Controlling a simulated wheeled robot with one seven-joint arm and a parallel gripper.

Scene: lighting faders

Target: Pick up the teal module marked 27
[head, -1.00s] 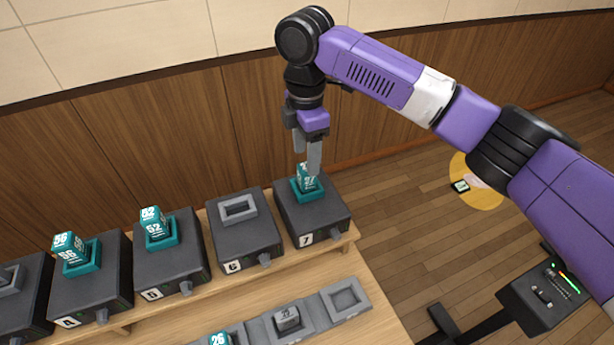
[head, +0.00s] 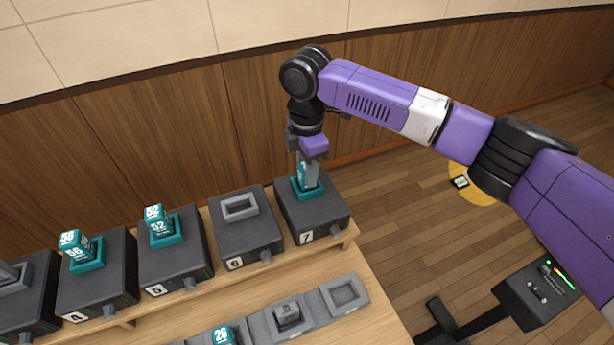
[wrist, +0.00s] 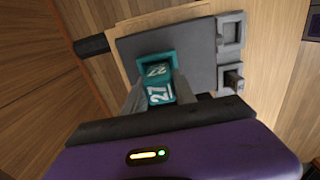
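The teal module marked 27 (wrist: 160,92) stands in the teal-rimmed socket (head: 307,192) on top of the dark box labelled 7, at the right end of the row. My gripper (head: 308,180) points down over it, with its grey fingers lowered on either side of the module. In the wrist view my gripper (wrist: 161,84) has one finger on each side of the module, apart and very close to it. I cannot make out firm contact. In the head view a finger hides part of the module.
Teal modules 52 (head: 157,220) and 56 (head: 75,244) stand in boxes to the left. Box 6 has an empty grey socket (head: 239,208). The wood-panelled wall is close behind.

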